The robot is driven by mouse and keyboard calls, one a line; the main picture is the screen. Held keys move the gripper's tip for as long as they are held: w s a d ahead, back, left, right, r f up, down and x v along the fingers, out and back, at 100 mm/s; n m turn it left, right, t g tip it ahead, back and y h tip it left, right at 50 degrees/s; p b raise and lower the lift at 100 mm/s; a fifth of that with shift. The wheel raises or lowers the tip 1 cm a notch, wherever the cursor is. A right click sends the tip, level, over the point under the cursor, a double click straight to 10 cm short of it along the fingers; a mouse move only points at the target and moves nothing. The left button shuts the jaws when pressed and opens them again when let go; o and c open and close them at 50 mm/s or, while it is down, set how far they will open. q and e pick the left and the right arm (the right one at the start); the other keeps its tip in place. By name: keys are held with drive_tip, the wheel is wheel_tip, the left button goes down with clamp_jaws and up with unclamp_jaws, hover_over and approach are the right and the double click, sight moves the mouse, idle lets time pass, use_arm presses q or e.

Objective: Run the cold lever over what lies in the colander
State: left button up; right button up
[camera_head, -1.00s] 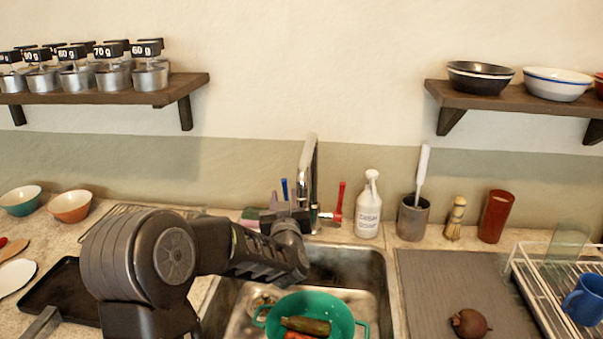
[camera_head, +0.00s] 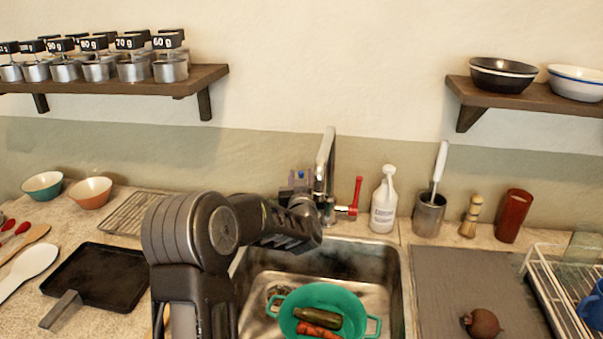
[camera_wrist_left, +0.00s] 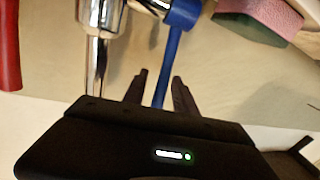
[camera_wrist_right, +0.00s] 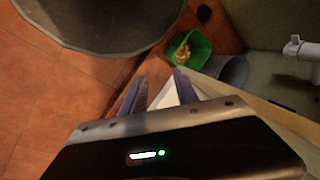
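The chrome faucet (camera_head: 325,160) stands behind the sink, with a red lever (camera_head: 355,197) on its right. The blue cold lever (camera_wrist_left: 172,60) runs down between the fingers of my left gripper (camera_wrist_left: 160,92); the fingers are apart, and contact with the lever cannot be told. In the head view my left gripper (camera_head: 299,186) is at the faucet's left side and hides most of the lever. The green colander (camera_head: 287,318) sits in the sink, holding a dark green vegetable (camera_head: 318,317) and orange-red carrots (camera_head: 319,330). My right gripper (camera_wrist_right: 158,92) is open, low, away from the counter.
The sink (camera_head: 390,275) lies below the faucet. A white spray bottle (camera_head: 384,205) and a grey utensil cup (camera_head: 429,215) stand right of the red lever. A grey mat (camera_head: 460,275) bears a dark round fruit (camera_head: 482,323). A black tray (camera_head: 100,275) lies left.

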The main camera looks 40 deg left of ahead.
use_arm(q)
drive_tip(key=shift+w+a, duration=0.4)
drive_tip(key=shift+w, duration=0.1)
clamp_jaws()
idle(1.2)
